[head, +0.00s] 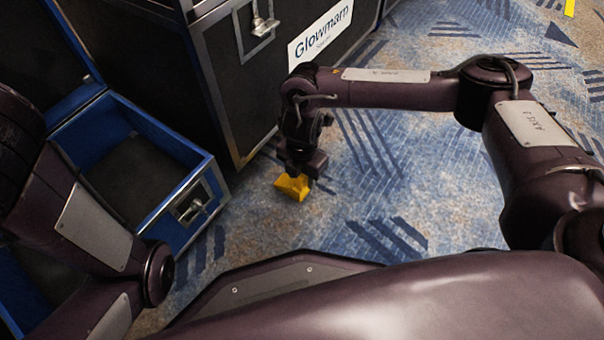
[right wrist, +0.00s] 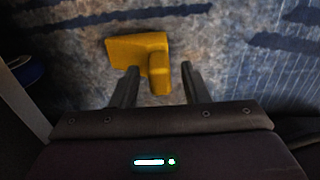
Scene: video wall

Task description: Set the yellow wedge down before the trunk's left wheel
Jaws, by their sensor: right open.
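In the right wrist view the wedge (right wrist: 148,57) lies by the fingertips. Its narrow part sits between the two open fingers (right wrist: 158,80), with a gap at least on the right side, and its broad part reaches to the left. I see no wheel of the trunk. My left arm shows at the left, but its gripper does not.
An open blue-lined case (head: 195,165) with a metal latch stands left of the wedge, close to the trunk. The trunk's lower edge is just behind my right gripper. Carpet to the right (head: 440,160) is clear. A yellow object (head: 570,8) shows at the top right.

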